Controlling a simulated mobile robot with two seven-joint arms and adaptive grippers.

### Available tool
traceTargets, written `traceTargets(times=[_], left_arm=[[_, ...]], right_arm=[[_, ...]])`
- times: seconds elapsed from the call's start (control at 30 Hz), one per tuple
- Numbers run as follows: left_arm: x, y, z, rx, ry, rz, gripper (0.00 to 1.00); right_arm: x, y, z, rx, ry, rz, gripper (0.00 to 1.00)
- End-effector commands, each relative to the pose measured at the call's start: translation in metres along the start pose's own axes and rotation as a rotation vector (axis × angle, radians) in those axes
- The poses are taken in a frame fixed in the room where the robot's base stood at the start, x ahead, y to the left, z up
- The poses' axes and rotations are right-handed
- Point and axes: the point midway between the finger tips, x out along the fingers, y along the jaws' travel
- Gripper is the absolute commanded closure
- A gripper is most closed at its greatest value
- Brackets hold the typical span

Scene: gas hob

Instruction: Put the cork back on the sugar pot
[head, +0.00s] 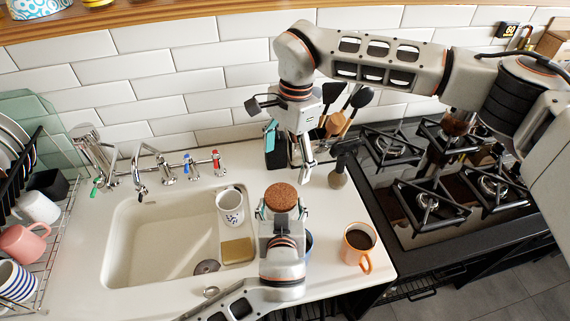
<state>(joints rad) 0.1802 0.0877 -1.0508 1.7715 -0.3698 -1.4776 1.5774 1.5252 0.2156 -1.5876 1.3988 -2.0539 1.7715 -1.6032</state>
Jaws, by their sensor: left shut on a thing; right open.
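A round brown cork (282,197) is between the fingertips of my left gripper (282,212), which is shut on it above the counter to the right of the sink. My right gripper (289,158) is open, pointing down near the back of the counter, beyond the cork. A blue rounded thing (309,243) shows only as an edge beside my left gripper. I cannot tell whether it is the sugar pot, as my gripper hides most of it.
An orange mug (358,245) of dark liquid stands at the counter's right edge, by the gas hob (430,205). A white patterned cup (230,205) and a sponge (237,250) are at the sink (135,245). Utensils (345,115) stand at the back. A dish rack (55,235) is left.

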Motion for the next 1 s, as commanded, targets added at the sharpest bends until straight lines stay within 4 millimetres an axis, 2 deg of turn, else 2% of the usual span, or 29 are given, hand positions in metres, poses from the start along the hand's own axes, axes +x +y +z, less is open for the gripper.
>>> traceTargets(times=[0.17, 0.2, 0.27, 0.7, 0.87, 1.0], left_arm=[[-0.001, 0.001, 0.001, -0.001, -0.003, 0.003, 0.77], [-0.001, 0.001, 0.001, -0.001, -0.003, 0.003, 0.36], [-0.001, 0.001, 0.001, -0.001, -0.003, 0.003, 0.21], [-0.005, 0.001, 0.001, -0.002, -0.001, 0.003, 0.19], [-0.024, 0.001, 0.002, -0.004, -0.004, 0.003, 0.19], [-0.051, 0.001, 0.002, -0.006, -0.006, 0.004, 0.19]], right_arm=[[0.0, 0.0, 0.0, 0.0, 0.0, 0.0, 0.19], [0.0, 0.0, 0.0, 0.0, 0.0, 0.0, 0.19], [0.0, 0.0, 0.0, 0.0, 0.0, 0.0, 0.19], [0.0, 0.0, 0.0, 0.0, 0.0, -0.001, 0.19], [0.0, 0.0, 0.0, 0.0, 0.0, -0.001, 0.19], [0.0, 0.0, 0.0, 0.0, 0.0, -0.001, 0.19]])
